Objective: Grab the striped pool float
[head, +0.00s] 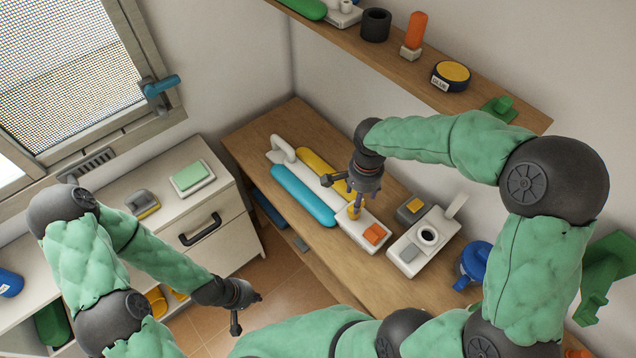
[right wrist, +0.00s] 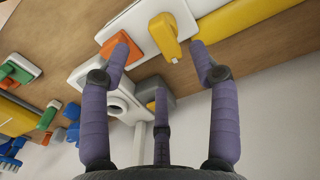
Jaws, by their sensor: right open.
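A long float-like thing with cyan, white and yellow lengthwise bands (head: 303,195) lies on the wooden table; I take it for the striped pool float. Its near end is a white block with an orange patch (head: 375,234). In the right wrist view this white end (right wrist: 140,35) shows with the orange patch and a yellow knob. My right gripper (head: 350,205) is over this end, and its fingers partly hide it. In the right wrist view the gripper (right wrist: 158,50) has its fingers spread. I cannot tell contact. My left gripper (head: 245,310) is open and empty above the floor.
A white device with a round dial (head: 425,238) stands close to the float's near end, with a blue pot-like thing (head: 474,262) beyond it. A wall shelf (head: 400,75) with several objects runs above the table. A white cabinet (head: 215,200) stands at left.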

